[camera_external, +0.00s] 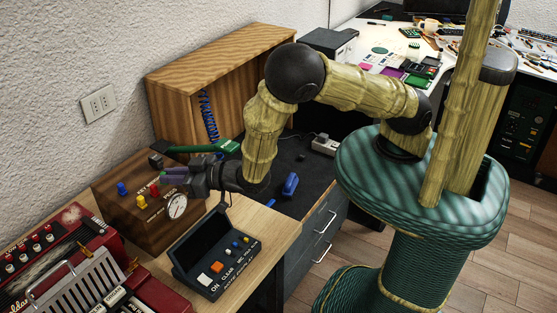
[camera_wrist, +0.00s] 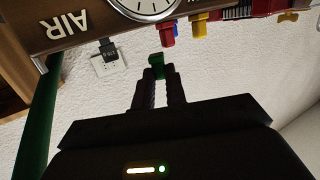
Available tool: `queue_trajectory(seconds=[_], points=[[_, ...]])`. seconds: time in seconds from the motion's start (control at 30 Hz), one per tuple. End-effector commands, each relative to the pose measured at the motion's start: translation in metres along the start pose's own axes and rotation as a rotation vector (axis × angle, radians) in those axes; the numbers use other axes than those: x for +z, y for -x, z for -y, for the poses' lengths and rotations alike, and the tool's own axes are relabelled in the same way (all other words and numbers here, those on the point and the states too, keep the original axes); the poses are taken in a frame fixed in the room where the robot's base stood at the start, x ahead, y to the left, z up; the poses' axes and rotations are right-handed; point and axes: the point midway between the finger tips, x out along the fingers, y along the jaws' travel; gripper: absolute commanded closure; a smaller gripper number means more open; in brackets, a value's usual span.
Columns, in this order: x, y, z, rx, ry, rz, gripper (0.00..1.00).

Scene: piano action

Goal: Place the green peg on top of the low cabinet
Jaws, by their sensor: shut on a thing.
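My gripper (camera_external: 180,178) is shut on a green peg (camera_wrist: 157,61), which shows as a small green block between the fingertips in the wrist view. In the external view the gripper hovers just above or in front of the wooden box with the dial; the peg is hard to make out there. A dark grey cabinet with drawers (camera_external: 314,237) stands to the right of the gripper, low down. Its dark top (camera_external: 308,176) holds a blue cylinder (camera_external: 290,185). I cannot tell for certain that this is the low cabinet.
The wooden box (camera_external: 147,230) carries a dial (camera_external: 177,206) and coloured knobs. A black control panel (camera_external: 213,258) stands in front. An open wooden cabinet (camera_external: 195,75) stands against the wall. A green bar (camera_external: 200,148) lies behind the gripper. A white power strip (camera_external: 325,145) sits on the dark top.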

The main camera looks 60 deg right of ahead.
Motion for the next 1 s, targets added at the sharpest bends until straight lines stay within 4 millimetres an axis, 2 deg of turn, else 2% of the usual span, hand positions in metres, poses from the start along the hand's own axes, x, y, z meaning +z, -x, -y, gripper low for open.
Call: queue_trajectory(seconds=[0.2,0.63,0.67,0.77,1.0], points=[[0.026,-0.004,0.0,-0.001,0.003,0.002,1.0],[0.033,-0.005,0.0,-0.001,0.0,0.0,1.0],[0.032,-0.005,0.0,-0.001,0.0,0.0,0.83],[0.031,-0.005,0.0,-0.001,0.0,0.0,0.65],[0.031,-0.005,0.0,-0.001,0.0,0.0,0.65]])
